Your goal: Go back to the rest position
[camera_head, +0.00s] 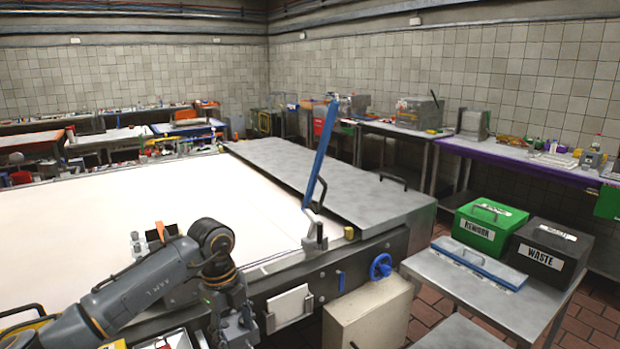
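My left arm comes in from the lower left and bends down at its wrist. My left gripper (235,328) points down at the bottom edge, in front of the machine's front side. Its fingertips are cut off or too dark to make out, so I cannot tell if it is open or holds anything. My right arm and gripper are not in view.
A large white work surface (120,215) has a metal cover (330,185) and an upright blue lever (320,155). A blue handwheel (381,266) juts from its front. A side table (480,290) holds a green REWORK box (487,226), a black WASTE box (548,252) and a blue-grey handled lid (478,262).

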